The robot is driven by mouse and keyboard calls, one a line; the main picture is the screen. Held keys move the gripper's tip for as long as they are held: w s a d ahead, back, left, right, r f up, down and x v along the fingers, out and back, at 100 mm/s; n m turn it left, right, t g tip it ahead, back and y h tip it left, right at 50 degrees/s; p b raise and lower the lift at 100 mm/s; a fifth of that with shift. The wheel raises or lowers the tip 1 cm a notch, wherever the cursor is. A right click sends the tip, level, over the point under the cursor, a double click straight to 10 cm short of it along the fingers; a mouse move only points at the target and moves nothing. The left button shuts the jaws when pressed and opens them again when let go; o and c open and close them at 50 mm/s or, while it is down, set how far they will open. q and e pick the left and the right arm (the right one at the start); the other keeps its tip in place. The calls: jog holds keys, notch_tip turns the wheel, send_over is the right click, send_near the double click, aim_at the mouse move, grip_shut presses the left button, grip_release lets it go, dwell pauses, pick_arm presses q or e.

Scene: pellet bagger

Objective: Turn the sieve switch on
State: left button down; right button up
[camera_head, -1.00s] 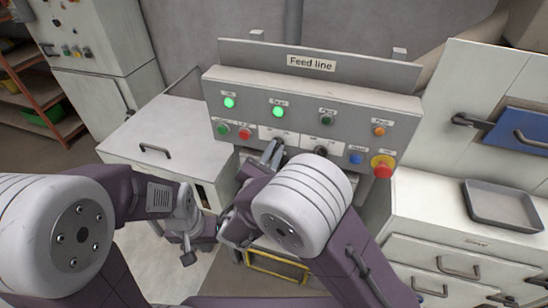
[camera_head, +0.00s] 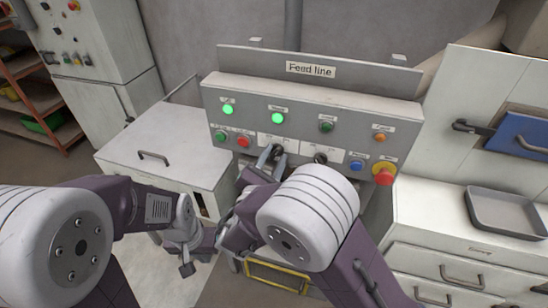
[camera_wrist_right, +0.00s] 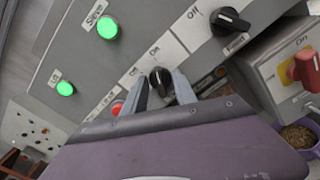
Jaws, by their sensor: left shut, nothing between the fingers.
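The sieve switch (camera_wrist_right: 160,80) is a black rotary knob on the grey feed line panel (camera_head: 352,101). Its On and Off labels show beside it in the right wrist view. The lamp labelled Sieve (camera_wrist_right: 108,27) is lit green; it also shows in the head view (camera_head: 278,118). My right gripper (camera_wrist_right: 162,88) is at the panel with one finger on each side of the knob. The fingers stand apart, and I see no clear grip. The knob's exact pointing is partly hidden. My left gripper (camera_head: 187,268) is shut and empty, low and left of the panel.
A second black switch (camera_wrist_right: 230,22) sits beside the sieve switch. The panel also has a second lit green lamp (camera_head: 229,109), a red button (camera_head: 243,142), a blue button (camera_head: 357,166) and a red emergency stop (camera_head: 384,174). A metal tray (camera_head: 508,211) lies on the right counter.

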jog(key=b+v, duration=0.1)
jog(key=v, duration=0.8)
jog(key=shift+b, duration=0.35)
